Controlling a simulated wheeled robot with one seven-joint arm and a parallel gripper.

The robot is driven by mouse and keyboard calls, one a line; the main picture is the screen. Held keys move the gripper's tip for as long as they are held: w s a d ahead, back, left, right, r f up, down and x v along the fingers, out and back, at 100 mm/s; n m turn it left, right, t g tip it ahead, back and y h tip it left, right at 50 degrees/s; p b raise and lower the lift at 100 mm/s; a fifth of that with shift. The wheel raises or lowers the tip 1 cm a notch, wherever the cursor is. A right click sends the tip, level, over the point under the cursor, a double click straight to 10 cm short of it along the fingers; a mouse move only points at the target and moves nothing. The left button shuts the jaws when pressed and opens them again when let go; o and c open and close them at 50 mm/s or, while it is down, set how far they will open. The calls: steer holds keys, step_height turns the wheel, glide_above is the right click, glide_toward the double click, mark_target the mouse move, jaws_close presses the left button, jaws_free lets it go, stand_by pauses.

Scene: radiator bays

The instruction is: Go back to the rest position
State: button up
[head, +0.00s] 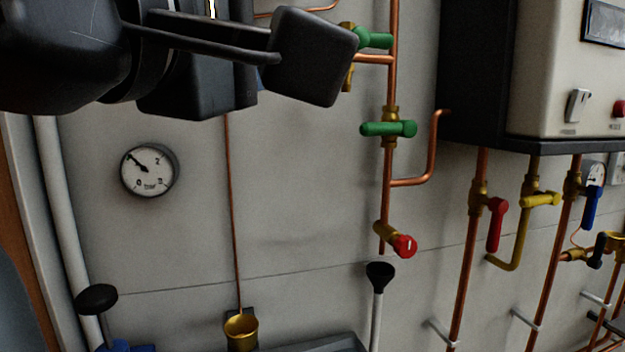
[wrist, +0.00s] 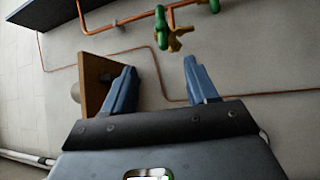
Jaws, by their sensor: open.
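My gripper (wrist: 160,65) shows in the wrist view with its two blue fingers spread apart and nothing between them. The wall with copper pipe lies beyond the fingertips. In the head view, dark parts of my arm fill the upper left, in front of the wall; the fingers cannot be made out there. The left finger overlaps the edge of a brown wooden panel (wrist: 92,75) in the wrist view; I cannot tell whether they touch.
A green-handled valve (head: 388,129) and a red-knobbed valve (head: 403,245) sit on a copper pipe. A pressure gauge (head: 149,171) is on the wall. A boiler (head: 560,75) hangs at right, above a red-handled valve (head: 496,222). A black funnel (head: 380,274) and a brass cup (head: 241,331) are low down.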

steer(key=w+d+f+n+t+y, duration=0.1)
steer(key=w+f+n+t+y, duration=0.2)
steer(key=f, duration=0.7)
steer(key=s+d+f+g+y, duration=0.1)
steer(key=d+f+y, duration=0.15)
steer(key=f, duration=0.65)
steer(key=s+d+f+n+g+y, duration=0.15)
steer(key=d+f, duration=0.25)
steer(key=f, duration=0.5)
steer(key=d+f+m+g+y, duration=0.1)
steer(key=d+f+y, duration=0.25)
steer(key=f, duration=0.55)
steer(key=s+d+f+m+g, duration=0.1)
steer(key=s+d+f+m, duration=0.1)
steer(key=s+d+f, duration=0.45)
steer(key=s+d+f+m+g, duration=0.1)
steer(key=s+d+f+m, duration=0.2)
steer(key=s, duration=0.6)
steer(key=s+d+m+h, duration=0.1)
steer(key=s+d+m, duration=0.1)
steer(key=s+m, duration=0.3)
steer(key=s+d+m, duration=0.2)
steer(key=s+m, duration=0.3)
steer(key=s, duration=0.7)
steer(key=shift+r+g+h, duration=0.35)
steer(key=shift+f, duration=0.1)
steer(key=shift+c, duration=0.7)
